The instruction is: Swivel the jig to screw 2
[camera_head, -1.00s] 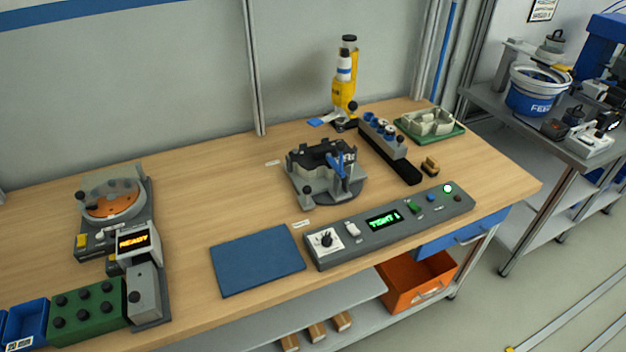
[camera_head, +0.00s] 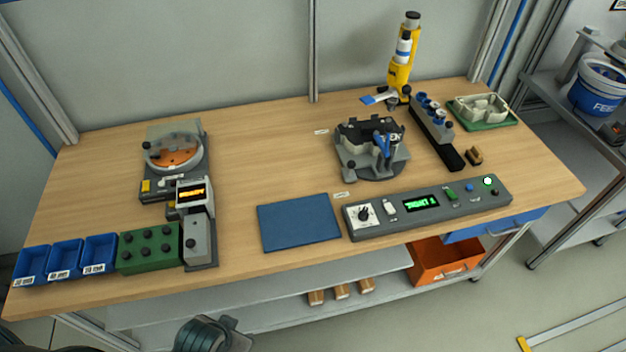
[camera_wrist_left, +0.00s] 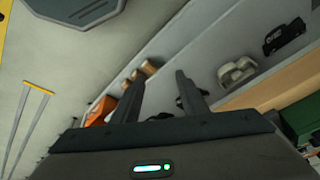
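The jig (camera_head: 352,172) is a grey round-based fixture right of the middle of the bench in the head view. White letters beside the lever are partly hidden. Individual screws are too small to tell. My left gripper (camera_wrist_left: 160,88) shows in the left wrist view with its two fingers apart and nothing between them. It is away from the jig, with the floor and lower shelf beyond it. My right gripper is in no view.
A control box (camera_head: 430,222) with a green display, apparently "TIGHT 1", lies in front of the jig. A blue mat (camera_head: 298,222) lies left of it. A yellow tool (camera_head: 400,70) stands behind. A screw feeder (camera_head: 160,185) and blue bins (camera_head: 65,258) are left. Bench space left of the jig is clear.

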